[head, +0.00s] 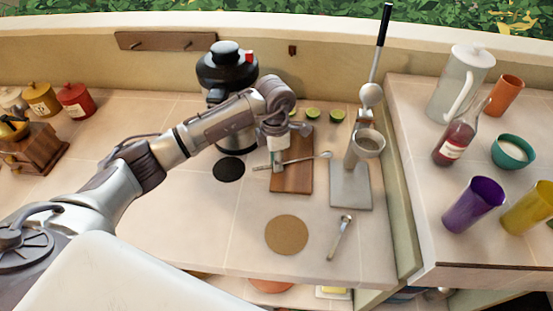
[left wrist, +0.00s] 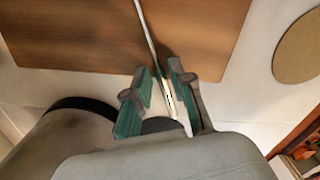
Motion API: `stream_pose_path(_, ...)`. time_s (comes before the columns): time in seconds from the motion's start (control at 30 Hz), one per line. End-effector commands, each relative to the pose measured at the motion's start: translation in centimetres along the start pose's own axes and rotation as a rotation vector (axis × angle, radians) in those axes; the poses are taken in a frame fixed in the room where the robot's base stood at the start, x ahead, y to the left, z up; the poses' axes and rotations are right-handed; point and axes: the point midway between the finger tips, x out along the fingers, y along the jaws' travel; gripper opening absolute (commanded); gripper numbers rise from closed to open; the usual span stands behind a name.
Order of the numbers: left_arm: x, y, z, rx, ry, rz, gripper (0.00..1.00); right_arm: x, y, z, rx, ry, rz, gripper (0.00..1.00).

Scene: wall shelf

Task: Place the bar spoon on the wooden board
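The bar spoon (head: 312,157), long, thin and silvery, lies crosswise over the wooden board (head: 293,182), with its bowl past the right edge and its handle end past the left edge. In the left wrist view its handle (left wrist: 148,30) runs over the board (left wrist: 90,30) and between my fingers. My left gripper (head: 277,163) is at the handle by the board's left edge. In the left wrist view the fingers (left wrist: 161,82) are slightly apart, with small gaps beside the handle. Whether the spoon fully touches the board is hard to tell. My right gripper is out of view.
A round cork mat (head: 287,235) and a short spoon (head: 341,236) lie in front. A grey press (head: 350,190) stands right of the board. A dark round mat (head: 229,169) lies left. Lime halves (head: 313,114) sit behind. The raised right counter holds cups and a bottle (head: 453,143).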

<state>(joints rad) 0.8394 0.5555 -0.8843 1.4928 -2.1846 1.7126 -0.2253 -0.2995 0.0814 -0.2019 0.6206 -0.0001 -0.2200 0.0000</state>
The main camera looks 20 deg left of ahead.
Motion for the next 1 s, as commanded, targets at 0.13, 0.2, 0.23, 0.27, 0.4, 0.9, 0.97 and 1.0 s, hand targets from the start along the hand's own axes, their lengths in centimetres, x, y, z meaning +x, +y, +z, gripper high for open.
stream_pose_path(0.13,0.0,0.0,0.0,0.000,0.000,0.000,0.37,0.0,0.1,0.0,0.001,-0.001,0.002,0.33)
stream_pose_path(0.2,0.0,0.0,0.0,0.000,0.000,0.000,0.37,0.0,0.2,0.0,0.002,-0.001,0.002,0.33)
stream_pose_path(0.23,0.0,0.0,0.0,0.000,0.000,0.000,0.37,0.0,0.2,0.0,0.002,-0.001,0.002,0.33)
stream_pose_path(0.27,0.0,0.0,0.0,0.000,0.000,0.000,0.37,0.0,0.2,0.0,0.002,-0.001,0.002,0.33)
stream_pose_path(0.4,-0.6,0.0,0.0,0.000,0.000,0.000,0.37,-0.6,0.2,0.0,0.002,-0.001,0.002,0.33)
stream_pose_path(0.9,-10.3,0.1,0.0,-0.001,-0.001,0.003,0.37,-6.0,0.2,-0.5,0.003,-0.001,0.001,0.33)
stream_pose_path(0.97,-11.1,0.1,0.0,-0.001,0.000,0.001,0.37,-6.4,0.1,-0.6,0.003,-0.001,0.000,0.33)
stream_pose_path(1.0,-11.5,0.1,0.0,-0.001,0.000,0.001,0.37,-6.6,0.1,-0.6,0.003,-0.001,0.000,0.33)
